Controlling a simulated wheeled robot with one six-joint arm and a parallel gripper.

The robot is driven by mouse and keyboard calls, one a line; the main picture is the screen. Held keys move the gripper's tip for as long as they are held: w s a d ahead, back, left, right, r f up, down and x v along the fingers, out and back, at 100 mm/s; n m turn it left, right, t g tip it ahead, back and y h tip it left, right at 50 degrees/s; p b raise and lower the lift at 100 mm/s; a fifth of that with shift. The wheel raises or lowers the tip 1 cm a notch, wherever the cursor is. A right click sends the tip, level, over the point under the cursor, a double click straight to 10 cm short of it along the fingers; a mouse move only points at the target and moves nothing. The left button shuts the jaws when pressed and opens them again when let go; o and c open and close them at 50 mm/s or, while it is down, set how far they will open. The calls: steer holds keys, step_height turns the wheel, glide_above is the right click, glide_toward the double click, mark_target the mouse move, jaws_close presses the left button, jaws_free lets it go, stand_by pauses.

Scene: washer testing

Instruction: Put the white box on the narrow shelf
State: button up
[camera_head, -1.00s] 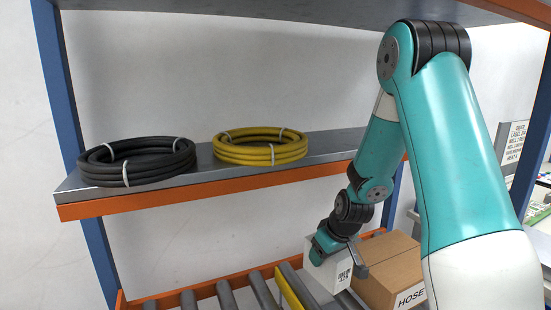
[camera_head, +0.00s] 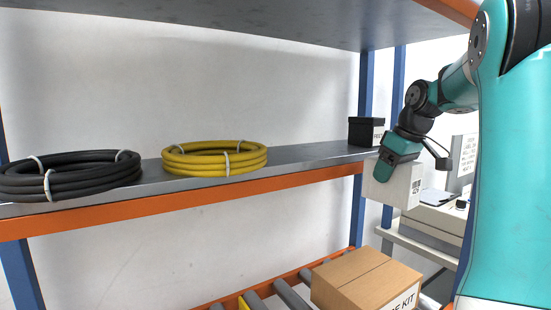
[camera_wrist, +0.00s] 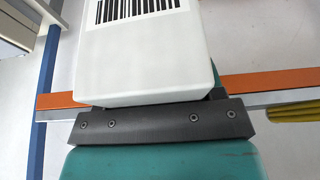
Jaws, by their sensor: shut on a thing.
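My gripper (camera_head: 398,160) is shut on the white box (camera_head: 408,187), which has a barcode label on its side. In the head view the box hangs in the air at the right end of the narrow shelf (camera_head: 305,158), a little below its top and apparently in front of it. The wrist view shows the white box (camera_wrist: 148,62) against the dark gripper edge (camera_wrist: 165,124). The shelf's orange front edge (camera_wrist: 265,80) passes behind the box there.
A black coil (camera_head: 70,178) and a yellow coil (camera_head: 215,158) lie on the shelf's left and middle. A small black box (camera_head: 366,131) stands at its right end. The shelf between them is clear. A cardboard box (camera_head: 365,278) sits on rollers below.

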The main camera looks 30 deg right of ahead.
steer(key=r, duration=0.2)
steer(key=a+r+p, duration=0.1)
steer(key=r, duration=0.1)
steer(key=r+p, duration=0.1)
steer(key=r, duration=0.2)
steer(key=shift+w+a, duration=0.25)
steer(key=shift+a, duration=0.1)
steer(key=w+a+r+p, duration=0.2)
steer(key=a+r, duration=0.2)
steer(key=r, duration=0.1)
steer(key=shift+m, duration=0.3)
steer(key=w+p, duration=0.1)
steer(key=w, duration=0.3)
steer(key=w+p, duration=0.1)
steer(key=w, duration=0.4)
steer(key=w+p, duration=0.1)
steer(key=w, duration=0.3)
steer(key=shift+w+d+f+p, duration=0.1)
steer(key=shift+w+d+p, duration=0.05)
steer(key=shift+d+p, duration=0.2)
steer(key=shift+w, duration=0.6)
steer(key=w+p, duration=0.2)
steer(key=w, duration=0.1)
steer(key=shift+d, duration=0.15)
steer(key=shift+w+f, duration=0.25)
steer(key=shift+f, duration=0.35)
steer(key=shift+s+f+b, duration=0.1)
steer(key=shift+f+b, duration=0.15)
steer(key=shift+b, duration=0.05)
steer(key=shift+f, duration=0.1)
